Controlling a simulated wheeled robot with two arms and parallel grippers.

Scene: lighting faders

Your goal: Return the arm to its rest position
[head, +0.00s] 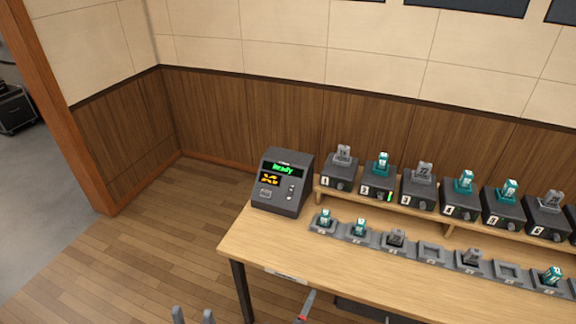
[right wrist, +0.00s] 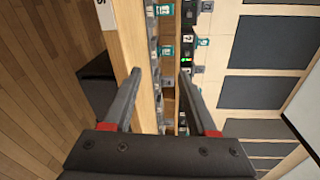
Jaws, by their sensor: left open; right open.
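My left gripper (head: 193,314) shows at the bottom edge of the head view as two grey fingertips standing apart, with nothing between them. It is over the wood floor, left of the table. My right gripper (right wrist: 160,74) is open in the right wrist view, with two grey fingers with red bases spread wide and no thing held. In the head view only a grey finger with a red part of it shows (head: 304,306), at the table's front edge. The rest of both arms is out of view.
A wooden table (head: 290,245) holds a dark console (head: 283,182) reading "Ready". A raised shelf carries several numbered black fader boxes with grey or teal modules; box 2 (head: 379,187) has a green light. Grey trays (head: 431,253) line the front, some empty. Floor at left is clear.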

